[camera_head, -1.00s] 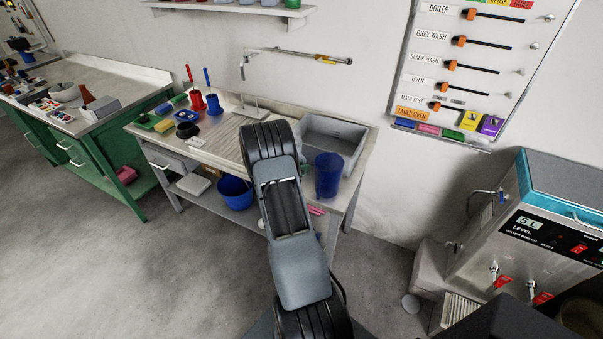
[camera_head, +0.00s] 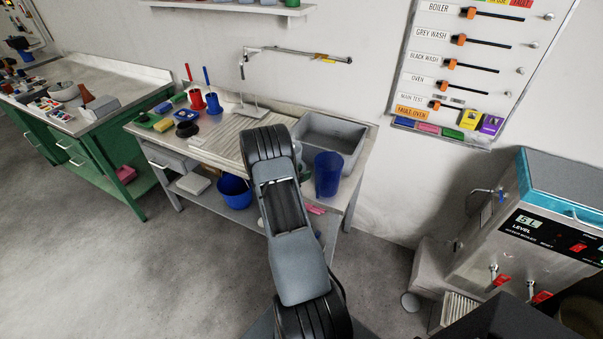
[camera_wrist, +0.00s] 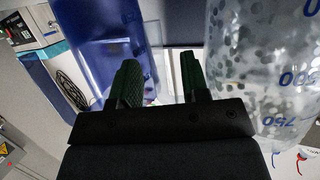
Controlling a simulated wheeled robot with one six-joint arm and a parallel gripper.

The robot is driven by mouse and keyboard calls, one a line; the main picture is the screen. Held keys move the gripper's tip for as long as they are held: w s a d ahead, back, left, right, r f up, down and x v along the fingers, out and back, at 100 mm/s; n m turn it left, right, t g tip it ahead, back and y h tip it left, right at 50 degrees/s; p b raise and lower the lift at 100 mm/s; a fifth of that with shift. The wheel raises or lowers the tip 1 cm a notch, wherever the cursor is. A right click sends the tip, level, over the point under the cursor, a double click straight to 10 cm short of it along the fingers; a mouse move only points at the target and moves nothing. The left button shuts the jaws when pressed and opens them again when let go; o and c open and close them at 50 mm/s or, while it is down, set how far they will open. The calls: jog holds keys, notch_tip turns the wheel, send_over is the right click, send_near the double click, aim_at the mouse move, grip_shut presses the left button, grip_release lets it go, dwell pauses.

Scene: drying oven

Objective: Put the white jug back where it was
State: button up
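The white jug (camera_wrist: 262,75) is translucent, with blue volume numbers that appear upside down. It fills the right side of the wrist view, close beside the right finger. In the head view it is mostly hidden behind my arm. My gripper (camera_wrist: 160,80) has two dark green fingers standing apart, with a visible gap and nothing clearly held between them. A blue jug (camera_wrist: 105,45) is at the left of the wrist view, beyond the left finger. In the head view the blue jug (camera_head: 327,174) stands at the bench's right front.
A grey sink basin (camera_head: 345,135) is set into the bench behind the blue jug. A ribbed draining area (camera_head: 225,140) lies left of my arm. Red and blue containers (camera_head: 205,102) stand at the back left. A water boiler (camera_head: 535,230) is at the right.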

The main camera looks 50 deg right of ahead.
jog(key=shift+a+r, duration=0.15)
jog(key=shift+r, duration=0.1)
jog(key=w+a+r+n+t+y, duration=0.35)
jog(key=a+r, duration=0.25)
jog(key=a, duration=0.4)
jog(key=w+a+r+n+t+y+b, duration=0.1)
jog(key=w+a+r+n+t+y, duration=0.35)
jog(key=a, duration=0.55)
jog(key=w+a+r+n+t+y, duration=0.2)
jog(key=w+a+r+t, duration=0.25)
jog(key=a+r, duration=0.4)
jog(key=s+a+r+n+y, duration=0.3)
jog(key=s+a+n+y, duration=0.25)
jog(key=s+a, duration=0.35)
jog(key=s+a+n+g, duration=0.1)
jog(key=s+n+g, duration=0.1)
jog(key=s, duration=0.5)
jog(key=s+a+f+n+g+h, duration=0.1)
jog(key=s+g, duration=0.3)
jog(key=s, duration=0.4)
jog(key=shift+s+a+f+n, duration=0.2)
jog(key=shift+s+a+n, duration=0.15)
jog(key=shift+n, duration=0.3)
